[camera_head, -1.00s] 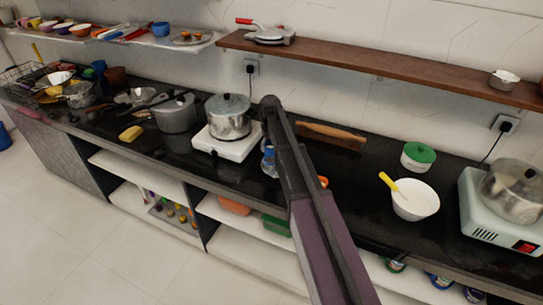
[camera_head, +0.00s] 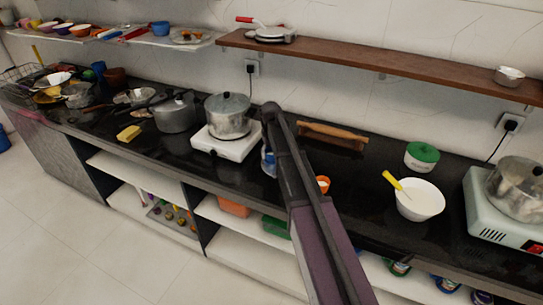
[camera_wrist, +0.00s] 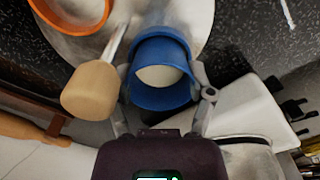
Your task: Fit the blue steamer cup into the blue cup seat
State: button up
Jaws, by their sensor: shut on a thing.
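A blue cup (camera_wrist: 162,98) is between the fingers of my gripper (camera_wrist: 165,90) in the wrist view, with the gripper shut on it. A pale round surface shows inside its blue wall. A small patch of blue (camera_head: 269,163) shows in the head view beside the end of my arm, next to the white stove.
An orange-rimmed bowl (camera_wrist: 75,12) and a wooden knob (camera_wrist: 90,90) on a metal stem lie near the cup. A white stove (camera_head: 226,144) carries a lidded pot (camera_head: 228,117). A rolling pin (camera_head: 332,132) lies behind. Dark counter is clear before the white bowl (camera_head: 420,201).

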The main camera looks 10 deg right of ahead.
jog(key=shift+f, duration=0.2)
jog(key=o, duration=0.9)
jog(key=shift+r, duration=0.2)
notch_tip(320, 180, up, 12)
jog(key=p, duration=1.2)
dwell(0.6)
jog(key=s+m, duration=0.1)
jog(key=s, duration=2.8)
jog(key=shift+d+m, duration=0.15)
jog(key=shift+m, duration=0.25)
jog(key=shift+s, duration=0.1)
